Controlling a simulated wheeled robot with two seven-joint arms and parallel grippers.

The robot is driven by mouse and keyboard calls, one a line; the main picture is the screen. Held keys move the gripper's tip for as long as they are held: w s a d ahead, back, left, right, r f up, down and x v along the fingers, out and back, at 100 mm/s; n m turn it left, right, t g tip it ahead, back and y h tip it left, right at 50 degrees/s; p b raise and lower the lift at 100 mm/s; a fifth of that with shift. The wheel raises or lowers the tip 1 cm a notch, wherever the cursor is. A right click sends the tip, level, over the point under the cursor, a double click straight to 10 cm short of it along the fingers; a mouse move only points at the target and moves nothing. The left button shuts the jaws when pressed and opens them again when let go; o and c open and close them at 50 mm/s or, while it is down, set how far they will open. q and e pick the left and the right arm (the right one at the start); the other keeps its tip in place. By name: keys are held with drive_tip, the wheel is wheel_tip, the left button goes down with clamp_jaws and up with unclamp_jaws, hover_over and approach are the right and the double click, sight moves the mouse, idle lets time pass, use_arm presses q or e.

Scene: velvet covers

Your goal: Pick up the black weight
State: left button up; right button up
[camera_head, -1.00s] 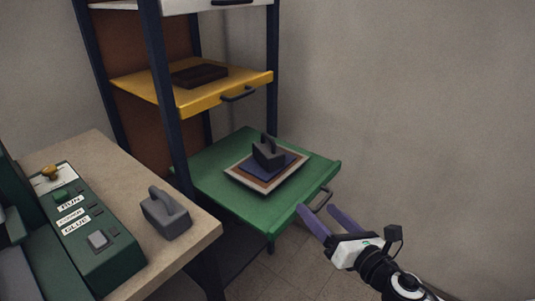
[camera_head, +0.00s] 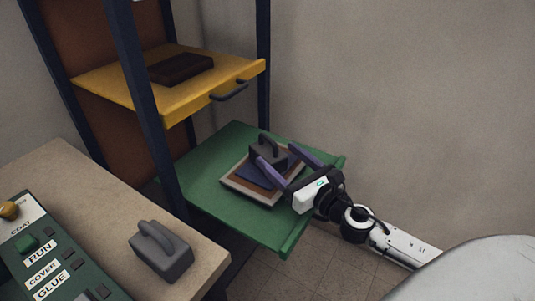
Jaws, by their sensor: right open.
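A black weight (camera_head: 264,147) with a loop handle sits on a dark blue cover (camera_head: 252,177) in a brown, pale-edged frame (camera_head: 236,185). The frame lies on the green pulled-out shelf (camera_head: 208,187). My right gripper (camera_head: 275,160) is open, its two purple fingers reaching in from the right at the weight. The near finger hides part of the weight. I cannot tell whether the fingers touch it. A second, grey weight (camera_head: 163,256) with a handle stands on the beige table at the lower left. My left gripper is not in view.
The yellow shelf (camera_head: 190,98) above holds a dark brown block (camera_head: 181,68). A green control panel (camera_head: 45,262) with labelled buttons sits on the beige table (camera_head: 95,190).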

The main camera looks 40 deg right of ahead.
sight(263, 144)
drive_tip(key=w, duration=0.4)
drive_tip(key=shift+a+p, duration=0.3)
drive_tip(key=shift+a, duration=0.05)
drive_tip(key=shift+w+f, duration=0.1)
drive_tip(key=shift+w, duration=0.6)
drive_tip(key=shift+c, duration=0.5)
clamp_jaws()
drive_tip(key=shift+r, duration=0.3)
